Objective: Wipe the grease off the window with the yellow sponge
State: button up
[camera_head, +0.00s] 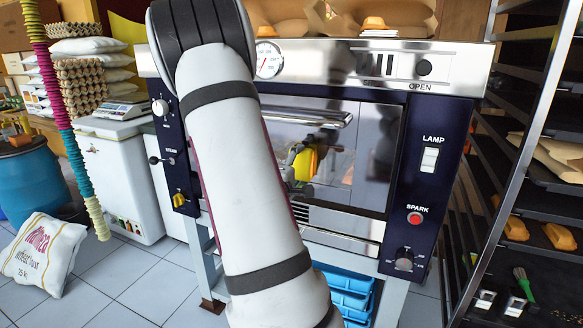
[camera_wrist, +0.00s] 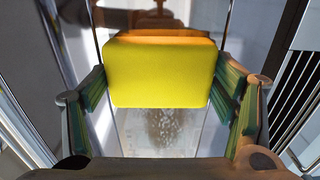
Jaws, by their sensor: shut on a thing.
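The oven's glass window (camera_head: 372,150) is in the middle of the head view, partly hidden by my arm. My gripper (camera_head: 300,166) is in front of the window and shut on the yellow sponge (camera_head: 308,162). In the wrist view the sponge (camera_wrist: 160,72) sits between the two green-padded fingers, its yellow face towards the camera and an orange layer along the upper edge. A brown, blotchy grease patch (camera_wrist: 166,127) shows on the glass just below the sponge. I cannot tell whether the sponge touches the glass.
The oven handle (camera_head: 315,118) runs above the window, near my arm. A rack with dark trays (camera_head: 550,180) stands close on the right. A control panel with lamp switch and red spark button (camera_head: 414,218) is right of the window. Blue crates (camera_head: 350,290) sit below.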

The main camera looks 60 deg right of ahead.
jog(key=shift+s+d, duration=0.1)
jog(key=shift+s, duration=0.5)
jog(key=shift+b, duration=0.3)
jog(key=shift+w, duration=0.8)
jog(key=shift+c, duration=0.9)
jog(key=w+a+b, duration=0.1)
jog(key=w+b, duration=0.3)
jog(key=w, duration=1)
jog(key=shift+s+a+b, duration=0.2)
jog(key=shift+a+b, duration=0.3)
jog(key=shift+a, duration=1)
jog(key=shift+s+a+b, duration=0.15)
jog(key=shift+a+b, duration=0.3)
jog(key=shift+a, duration=1)
jog(key=shift+a, duration=0.1)
